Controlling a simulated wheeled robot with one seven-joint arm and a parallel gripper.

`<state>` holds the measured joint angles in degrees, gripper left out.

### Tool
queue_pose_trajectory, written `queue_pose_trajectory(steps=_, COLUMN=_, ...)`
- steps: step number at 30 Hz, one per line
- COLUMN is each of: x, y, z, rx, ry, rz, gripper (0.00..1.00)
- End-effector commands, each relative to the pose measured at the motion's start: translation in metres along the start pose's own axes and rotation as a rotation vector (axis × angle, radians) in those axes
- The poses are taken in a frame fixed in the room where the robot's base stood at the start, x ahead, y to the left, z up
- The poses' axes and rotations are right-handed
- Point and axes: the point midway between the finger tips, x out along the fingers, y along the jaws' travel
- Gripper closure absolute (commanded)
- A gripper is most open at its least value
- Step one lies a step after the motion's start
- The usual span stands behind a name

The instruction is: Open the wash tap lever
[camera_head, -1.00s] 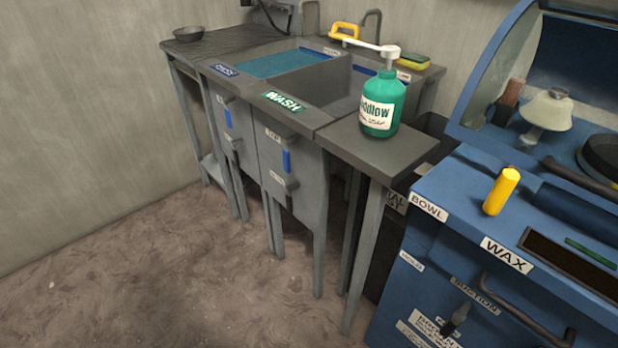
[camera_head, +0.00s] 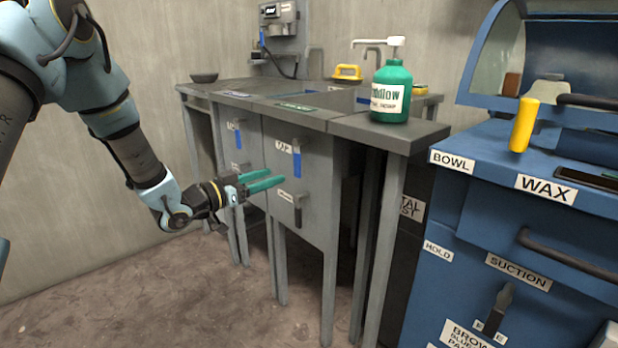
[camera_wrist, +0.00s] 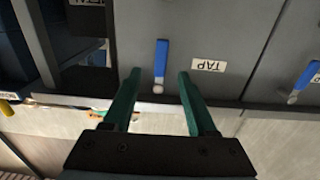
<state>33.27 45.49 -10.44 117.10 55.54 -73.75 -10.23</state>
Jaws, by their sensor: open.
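The wash tap lever (camera_head: 297,160) is a blue handle hanging on the grey cabinet front, beside a TAP label (camera_head: 283,147) and below the green WASH sign (camera_head: 297,107). In the wrist view the blue lever (camera_wrist: 161,62) appears between the finger lines, beyond the tips, with the TAP label (camera_wrist: 208,65) to its right; that view looks upside down. My gripper (camera_head: 275,182) has green fingers spread apart and empty, in front of the cabinet. It shows no contact with the lever. The fingers also show in the wrist view (camera_wrist: 157,80).
A second blue lever (camera_head: 238,135) is on the left panel. A black lever (camera_head: 298,208) sits below the wash tap lever. A green pump bottle (camera_head: 391,92) stands on the counter. The blue machine (camera_head: 480,215) is at the right. The floor in front is clear.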

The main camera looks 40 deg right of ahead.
Motion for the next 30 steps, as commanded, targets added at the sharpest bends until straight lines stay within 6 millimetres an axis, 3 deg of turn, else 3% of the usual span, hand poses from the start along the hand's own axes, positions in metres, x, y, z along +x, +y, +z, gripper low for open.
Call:
queue_pose_trajectory(steps=15, x=0.086, y=-0.001, z=0.0, rx=0.0, ry=-0.002, rz=-0.002, gripper=0.43)
queue_pose_trajectory(steps=21, x=0.098, y=-0.001, z=0.0, rx=0.0, ry=-0.003, rz=-0.003, gripper=0.43)
queue_pose_trajectory(steps=29, x=0.098, y=-0.001, z=0.0, rx=0.0, ry=-0.003, rz=-0.004, gripper=0.43)
queue_pose_trajectory(steps=30, x=0.098, y=-0.001, z=0.0, rx=-0.001, ry=-0.003, rz=-0.004, gripper=0.46)
